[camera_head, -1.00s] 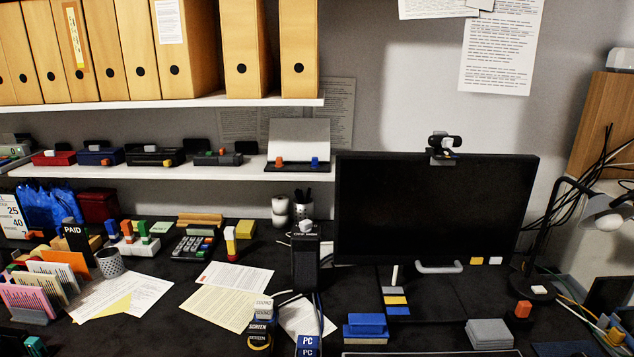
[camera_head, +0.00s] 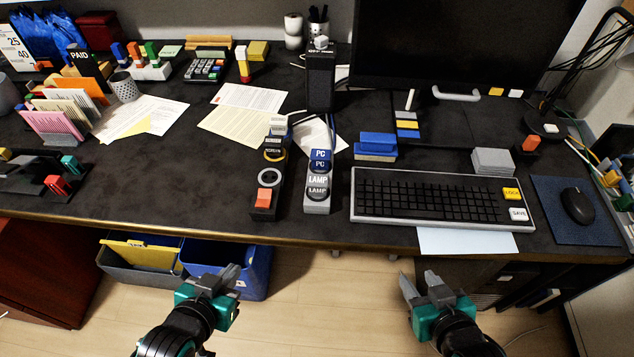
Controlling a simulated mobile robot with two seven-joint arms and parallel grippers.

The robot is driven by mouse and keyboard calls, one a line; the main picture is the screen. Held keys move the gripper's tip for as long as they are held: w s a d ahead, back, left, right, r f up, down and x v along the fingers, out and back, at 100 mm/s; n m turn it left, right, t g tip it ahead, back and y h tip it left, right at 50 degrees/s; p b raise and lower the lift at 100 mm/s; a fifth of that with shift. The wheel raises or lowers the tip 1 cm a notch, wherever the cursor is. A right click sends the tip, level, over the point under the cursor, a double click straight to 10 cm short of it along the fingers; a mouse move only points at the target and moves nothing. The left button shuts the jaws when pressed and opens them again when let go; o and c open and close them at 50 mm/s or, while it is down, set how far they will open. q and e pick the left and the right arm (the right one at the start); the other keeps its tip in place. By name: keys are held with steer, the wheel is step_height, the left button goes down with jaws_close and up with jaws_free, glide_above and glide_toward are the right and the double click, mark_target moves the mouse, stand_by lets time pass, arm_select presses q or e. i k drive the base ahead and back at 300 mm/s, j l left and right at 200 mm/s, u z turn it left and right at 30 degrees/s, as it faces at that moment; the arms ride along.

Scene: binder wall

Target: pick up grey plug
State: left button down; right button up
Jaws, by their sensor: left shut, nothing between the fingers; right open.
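A light grey plug marked LAMP (camera_head: 317,181) sits in the grey power strip (camera_head: 318,207) on the desk, just in front of a blue plug marked PC (camera_head: 320,156). A black power strip (camera_head: 265,212) stands to its left, with a black plug with a yellow ring (camera_head: 274,153), an orange switch (camera_head: 263,197) and a light grey plug (camera_head: 277,125) at its far end. My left gripper (camera_head: 224,277) is shut and empty, short of the desk's front edge. My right gripper (camera_head: 420,286) is open and empty, also short of the edge. Neither touches a plug.
The keyboard (camera_head: 430,198) lies right of the grey strip, with blue blocks (camera_head: 376,143) behind its left end. A black speaker-like box (camera_head: 320,78) stands behind the strips. Bins (camera_head: 255,268) are under the desk near my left gripper.

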mark_target(318, 184)
steer(key=u, duration=0.4)
steer(key=l+u, duration=0.1)
steer(key=u, duration=0.65)
steer(key=k+l+u, duration=0.1)
steer(key=u, duration=0.3)
steer(key=k+l, duration=0.2)
steer(key=k+u, duration=0.05)
